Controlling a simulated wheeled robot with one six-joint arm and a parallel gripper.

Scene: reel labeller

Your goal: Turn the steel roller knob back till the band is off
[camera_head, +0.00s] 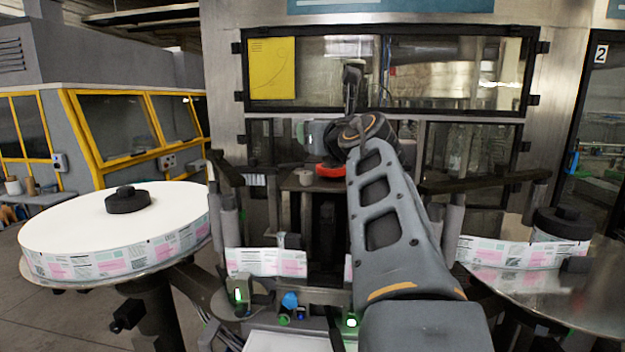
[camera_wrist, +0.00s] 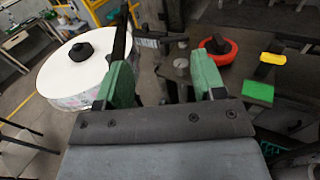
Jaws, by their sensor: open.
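The steel roller knob (camera_wrist: 181,66) is a small grey round cap in the wrist view, seen between my fingers and nearer the right one. A grey knob, likely the same one, shows in the head view (camera_head: 304,177), left of a red ring. My gripper (camera_wrist: 163,62) is open, with two green finger pads apart and nothing between them in its grasp. I cannot tell how far the knob lies beyond the fingertips. In the head view my gripper is mostly hidden by my wrist. A printed label web (camera_head: 266,262) runs across the machine's front; I cannot tell which band is meant.
A large white label reel (camera_head: 75,220) with a black hub stands left. A red ring with a black knob (camera_wrist: 217,50) sits close right of the steel knob. A green block (camera_wrist: 258,93) lies farther right. A smaller reel (camera_head: 520,252) rests on a steel disc at right.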

